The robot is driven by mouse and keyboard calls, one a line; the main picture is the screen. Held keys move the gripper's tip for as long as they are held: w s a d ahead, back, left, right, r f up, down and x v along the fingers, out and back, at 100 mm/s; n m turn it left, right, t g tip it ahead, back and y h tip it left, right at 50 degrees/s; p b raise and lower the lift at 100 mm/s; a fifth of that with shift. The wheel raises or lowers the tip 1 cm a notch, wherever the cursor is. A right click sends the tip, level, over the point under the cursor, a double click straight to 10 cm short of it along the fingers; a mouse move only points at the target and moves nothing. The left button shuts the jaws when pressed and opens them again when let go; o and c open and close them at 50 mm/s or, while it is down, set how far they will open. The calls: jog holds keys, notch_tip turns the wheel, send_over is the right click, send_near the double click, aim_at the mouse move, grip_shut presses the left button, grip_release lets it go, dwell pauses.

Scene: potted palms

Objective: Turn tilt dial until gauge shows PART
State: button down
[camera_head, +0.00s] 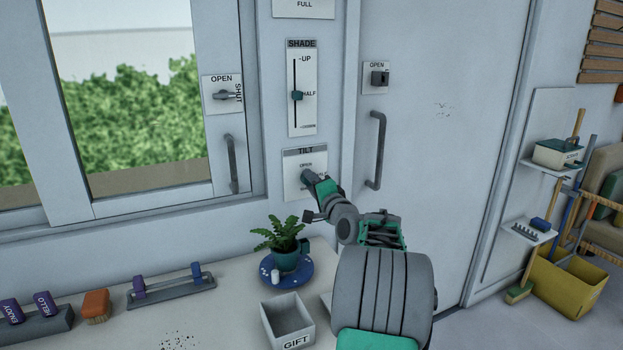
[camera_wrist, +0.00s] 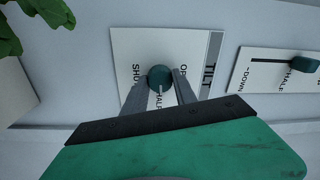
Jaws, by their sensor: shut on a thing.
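The TILT panel (camera_head: 291,160) is on the wall below the SHADE slider, partly hidden by my gripper (camera_head: 308,178). In the wrist view, the round teal tilt dial (camera_wrist: 160,76) sits between my two grey fingers, which are shut on it. A pale mark on the dial points down in that view, towards HALF. SHUT reads to its left and OPEN to its right, partly covered by a finger. A white plate reading FULL (camera_head: 304,6) is cut off by the top edge of the head view; any PART reading is not visible.
The SHADE slider (camera_head: 297,96) is just above, set near HALF. A window latch (camera_head: 226,96) is left; a door handle (camera_head: 376,150) is right. Below, a potted plant (camera_head: 281,236) on a blue saucer (camera_head: 302,280) and a GIFT box (camera_head: 272,327) stand on the counter.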

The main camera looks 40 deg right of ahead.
jog(key=shift+m, duration=0.3)
jog(key=c, duration=1)
grip_release()
jog(key=v, duration=0.7)
jog(key=shift+s+a, duration=0.15)
jog(key=shift+s, duration=0.25)
